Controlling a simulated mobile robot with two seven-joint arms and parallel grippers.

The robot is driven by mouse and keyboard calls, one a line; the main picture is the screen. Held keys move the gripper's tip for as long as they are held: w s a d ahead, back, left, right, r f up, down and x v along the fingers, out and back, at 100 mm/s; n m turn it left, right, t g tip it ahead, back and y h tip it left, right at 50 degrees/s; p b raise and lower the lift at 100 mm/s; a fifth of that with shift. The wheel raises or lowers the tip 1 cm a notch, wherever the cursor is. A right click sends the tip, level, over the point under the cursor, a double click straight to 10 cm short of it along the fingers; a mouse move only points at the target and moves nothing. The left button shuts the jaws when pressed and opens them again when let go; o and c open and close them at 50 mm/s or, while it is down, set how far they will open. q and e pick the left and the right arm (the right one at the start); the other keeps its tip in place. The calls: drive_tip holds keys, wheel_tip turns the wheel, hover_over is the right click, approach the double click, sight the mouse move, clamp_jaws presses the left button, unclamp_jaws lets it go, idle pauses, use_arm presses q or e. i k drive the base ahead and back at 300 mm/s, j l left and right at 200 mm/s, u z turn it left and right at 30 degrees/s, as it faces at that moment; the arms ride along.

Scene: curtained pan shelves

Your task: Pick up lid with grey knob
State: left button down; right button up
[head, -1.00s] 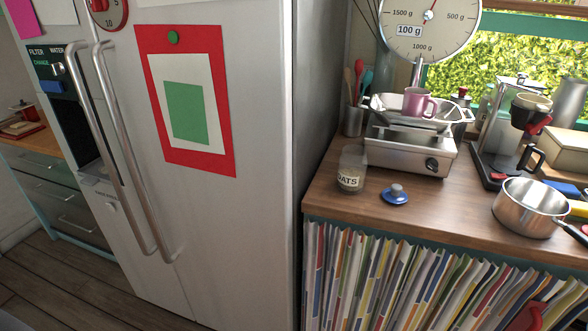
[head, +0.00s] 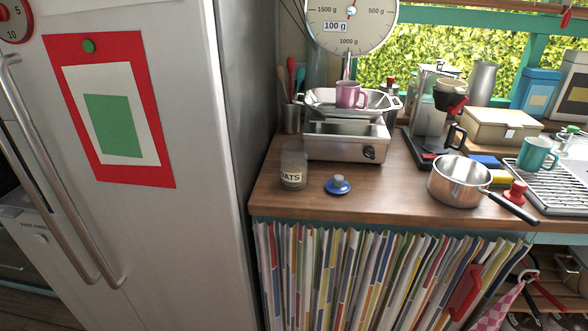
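A small blue lid with a grey knob (head: 338,185) lies on the wooden counter in the head view, knob up. It sits right of the oats jar (head: 293,167) and in front of the kitchen scale, apart from both. Neither of my grippers shows in the head view.
The kitchen scale (head: 346,140) carries a pan with a pink mug (head: 350,94). A steel saucepan (head: 459,182) stands to the right, its black handle over the counter's front edge. A red-knobbed item (head: 515,193) is further right. The fridge (head: 215,230) borders the counter's left. Wood around the lid is clear.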

sight(337, 185)
drive_tip(key=i+l, duration=0.1)
drive_tip(key=l, duration=0.4)
drive_tip(key=i+l, duration=0.1)
drive_tip(key=l, duration=0.45)
drive_tip(key=i+l, duration=0.1)
drive_tip(key=l, duration=0.95)
drive_tip(key=i+l, duration=0.15)
drive_tip(key=l, duration=0.35)
